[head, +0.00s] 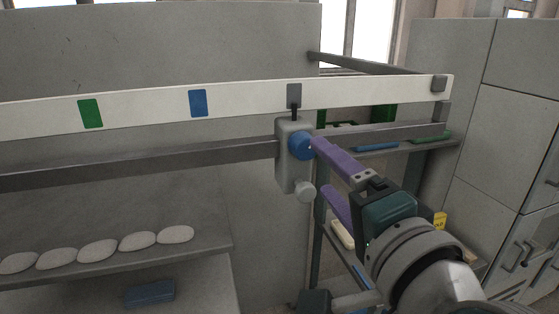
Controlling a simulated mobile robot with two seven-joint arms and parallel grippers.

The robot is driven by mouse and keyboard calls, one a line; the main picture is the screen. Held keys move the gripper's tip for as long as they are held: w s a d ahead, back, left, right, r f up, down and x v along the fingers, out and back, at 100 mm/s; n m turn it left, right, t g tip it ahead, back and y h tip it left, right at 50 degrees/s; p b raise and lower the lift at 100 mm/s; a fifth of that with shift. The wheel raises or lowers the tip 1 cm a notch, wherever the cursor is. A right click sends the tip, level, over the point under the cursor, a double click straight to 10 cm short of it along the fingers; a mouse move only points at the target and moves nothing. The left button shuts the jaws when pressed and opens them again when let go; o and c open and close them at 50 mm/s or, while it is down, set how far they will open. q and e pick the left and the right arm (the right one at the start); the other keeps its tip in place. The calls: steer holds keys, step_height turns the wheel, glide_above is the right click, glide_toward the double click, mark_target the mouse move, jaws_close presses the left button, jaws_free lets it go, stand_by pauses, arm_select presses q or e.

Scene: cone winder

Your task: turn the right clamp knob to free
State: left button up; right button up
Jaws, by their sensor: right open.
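A grey clamp block (289,178) sits on the dark horizontal bar. A dark pointer (294,97) rises from the block onto the white rail. My right gripper (323,168) is open, its purple fingers just right of the block. The upper fingertip is close beside the blue knob; I cannot tell whether they touch. Nothing is between the fingers. My left gripper is not in view.
The white rail (150,110) carries a green patch (90,113) and a blue patch (198,103). The dark bar (130,163) runs below it. Several pale oval pieces lie on the grey ledge (215,244) at lower left. Grey cabinets (500,130) stand at right.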

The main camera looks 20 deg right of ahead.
steer(key=s, duration=0.2)
steer(key=shift+s, duration=0.4)
steer(key=s+d+f+n+g+p, duration=0.1)
steer(key=s+f+n+g+p, duration=0.1)
steer(key=s+n+g, duration=0.5)
steer(key=s+d+f+n+g+p, duration=0.2)
steer(key=s+n+g+p, duration=0.2)
steer(key=s, duration=1)
steer(key=n+g, duration=0.3)
steer(key=n, duration=0.2)
steer(key=shift+s+f+n, duration=0.15)
steer(key=shift+f+n, duration=0.05)
steer(key=shift+n, duration=0.2)
